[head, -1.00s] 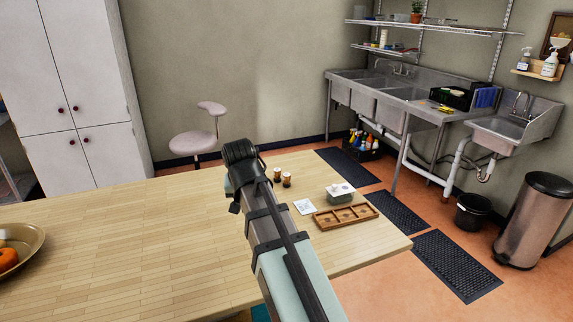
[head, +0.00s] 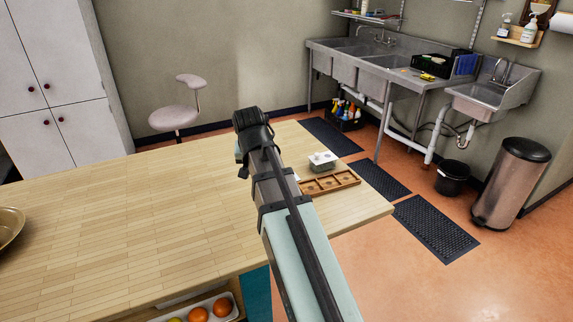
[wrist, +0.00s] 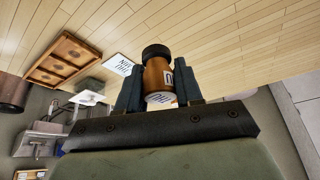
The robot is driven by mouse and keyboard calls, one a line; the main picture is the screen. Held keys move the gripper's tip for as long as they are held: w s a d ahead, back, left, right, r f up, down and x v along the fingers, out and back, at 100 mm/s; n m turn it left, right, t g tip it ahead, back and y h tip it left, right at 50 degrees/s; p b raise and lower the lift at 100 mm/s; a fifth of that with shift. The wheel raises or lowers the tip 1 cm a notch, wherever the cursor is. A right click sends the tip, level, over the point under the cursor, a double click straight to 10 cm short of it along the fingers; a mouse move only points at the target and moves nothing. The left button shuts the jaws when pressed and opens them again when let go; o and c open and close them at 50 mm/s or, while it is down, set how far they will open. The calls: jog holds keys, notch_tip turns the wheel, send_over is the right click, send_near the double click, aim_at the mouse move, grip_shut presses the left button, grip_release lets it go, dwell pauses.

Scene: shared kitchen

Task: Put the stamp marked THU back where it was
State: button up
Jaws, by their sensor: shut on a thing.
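In the wrist view my gripper (wrist: 159,90) is shut on a brown wooden stamp (wrist: 157,75) with a black round end. Its pale end face has dark lettering that looks like THU, only partly legible. The stamp is above the table. In the head view my arm hides the jaws and the stamp. A wooden tray with several recesses (head: 340,188) lies near the table's right end; it also shows in the wrist view (wrist: 50,79). The recesses I can see look empty. A white card with dark print (wrist: 118,64) lies beside the tray.
A grey box with a white top (head: 322,163) stands just behind the tray. A brass bowl (head: 8,226) is at the far left. Fruit (head: 198,314) lies on a white tray below the tabletop.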

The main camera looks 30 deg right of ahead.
jog(key=w+d+m, duration=0.1)
jog(key=w+d, duration=0.4)
jog(key=d, duration=0.3)
jog(key=w+d+m, duration=0.1)
jog(key=w+d, duration=0.3)
jog(key=d, duration=0.4)
jog(key=w+n, duration=0.3)
jog(key=w, duration=0.3)
jog(key=shift+w+a+f+n+y, duration=0.1)
jog(key=shift+f+n+y, duration=0.2)
jog(key=shift+f, duration=1.2)
jog(key=shift+w+a+f+n+y, duration=0.15)
jog(key=shift+f+n, duration=0.3)
jog(key=shift+f, duration=1.1)
jog(key=shift+s+f+n+y, duration=0.1)
jog(key=shift+f+n+y, duration=0.2)
jog(key=shift+f, duration=1.2)
jog(key=shift+f, duration=0.2)
jog(key=o, duration=1.1)
jog(key=shift+c, duration=0.2)
jog(key=shift+r, duration=0.15)
